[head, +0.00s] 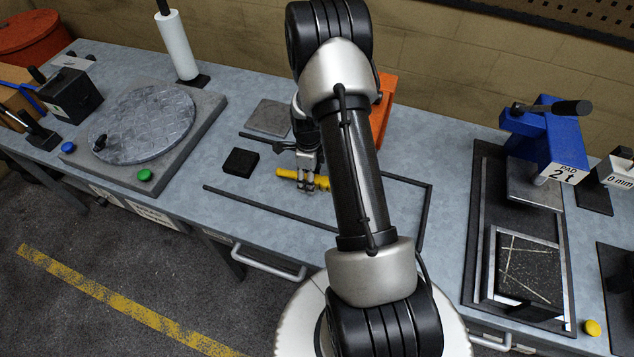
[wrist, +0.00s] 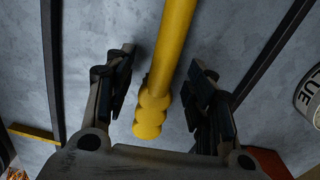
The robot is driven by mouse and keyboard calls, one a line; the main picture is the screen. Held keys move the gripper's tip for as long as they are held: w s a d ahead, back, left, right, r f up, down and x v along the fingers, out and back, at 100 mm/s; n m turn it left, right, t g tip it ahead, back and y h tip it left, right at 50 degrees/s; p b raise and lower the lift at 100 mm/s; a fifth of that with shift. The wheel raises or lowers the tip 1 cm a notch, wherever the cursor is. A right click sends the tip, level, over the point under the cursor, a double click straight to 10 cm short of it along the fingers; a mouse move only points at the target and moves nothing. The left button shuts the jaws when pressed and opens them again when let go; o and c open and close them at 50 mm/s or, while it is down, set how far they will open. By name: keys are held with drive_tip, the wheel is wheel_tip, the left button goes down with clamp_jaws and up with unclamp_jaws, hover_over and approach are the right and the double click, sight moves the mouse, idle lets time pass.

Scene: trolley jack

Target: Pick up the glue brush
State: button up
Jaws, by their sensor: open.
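The glue brush appears to be the yellow rod (head: 287,174) lying on the grey-blue bench (head: 225,185), inside a black bar outline. In the wrist view its yellow handle (wrist: 176,38) runs from the top edge down to a knobbed end. My gripper (head: 308,180) is over the handle in the head view. In the wrist view my gripper (wrist: 163,78) is open, with one finger on each side of the handle and visible gaps. The brush's other end is out of the wrist view, and I cannot make out bristles.
Black bars (head: 268,208) border the area. A black block (head: 240,162) and a grey plate (head: 269,117) lie to the left. An orange object (head: 382,110) stands behind my arm. A can marked "GLUE" (wrist: 309,92) is at the wrist view's right edge. A blue press (head: 545,135) stands right.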

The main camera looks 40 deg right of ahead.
clamp_jaws()
idle(0.5)
drive_tip(key=shift+r, duration=0.1)
wheel_tip(320, 180, up, 10)
drive_tip(key=p, duration=0.2)
drive_tip(key=shift+p, duration=0.3)
